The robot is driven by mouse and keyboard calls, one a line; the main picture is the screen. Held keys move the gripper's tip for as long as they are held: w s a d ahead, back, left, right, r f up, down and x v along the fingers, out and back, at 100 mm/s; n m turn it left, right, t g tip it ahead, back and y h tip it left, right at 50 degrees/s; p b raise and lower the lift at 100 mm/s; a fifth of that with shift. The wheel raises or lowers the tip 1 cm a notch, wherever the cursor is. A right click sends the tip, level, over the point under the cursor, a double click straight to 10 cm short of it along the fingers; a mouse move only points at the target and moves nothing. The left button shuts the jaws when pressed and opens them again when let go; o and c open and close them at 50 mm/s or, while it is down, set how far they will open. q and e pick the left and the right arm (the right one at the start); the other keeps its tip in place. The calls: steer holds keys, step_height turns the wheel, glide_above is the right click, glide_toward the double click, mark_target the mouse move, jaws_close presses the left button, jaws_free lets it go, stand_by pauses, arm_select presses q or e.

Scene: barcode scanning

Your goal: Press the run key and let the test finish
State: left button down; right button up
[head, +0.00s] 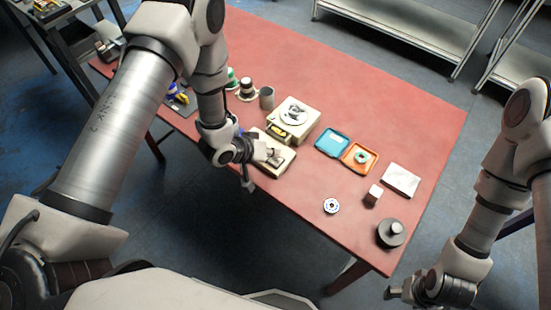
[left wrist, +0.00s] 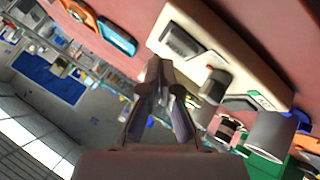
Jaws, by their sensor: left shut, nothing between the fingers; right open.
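A cream tester-like device (head: 285,166) lies on the red table, partly covered by my left gripper (head: 262,153) in the head view. In the left wrist view the device (left wrist: 252,62) has a dark grey block, pale parts and a small green mark on top. My left gripper (left wrist: 160,75) is shut and empty, its tips over the near edge of the device in that view. I cannot tell whether they touch it, nor which part is the run key. My right gripper (head: 402,292) is open and empty, off the table at the lower right.
A cream machine with a round top (head: 310,115) stands behind the device. An open blue and orange case (head: 348,137), a white block (head: 401,180), a small ring (head: 331,206) and a dark round weight (head: 390,234) lie to the right. The front middle of the red table (head: 290,193) is clear.

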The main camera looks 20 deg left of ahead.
mark_target(273, 161)
arm_select(q)
steer(key=shift+f, duration=0.1)
steer(key=shift+f+b, duration=0.3)
steer(key=shift+f, duration=0.05)
steer(key=shift+f+b, duration=0.3)
steer(key=shift+f, duration=0.1)
stand_by(0.5)
stand_by(0.3)
steer(key=shift+r+p, duration=0.65)
steer(key=shift+r, duration=0.2)
step_height(273, 161, up, 5)
steer(key=p, duration=0.4)
steer(key=shift+r, duration=0.1)
stand_by(0.4)
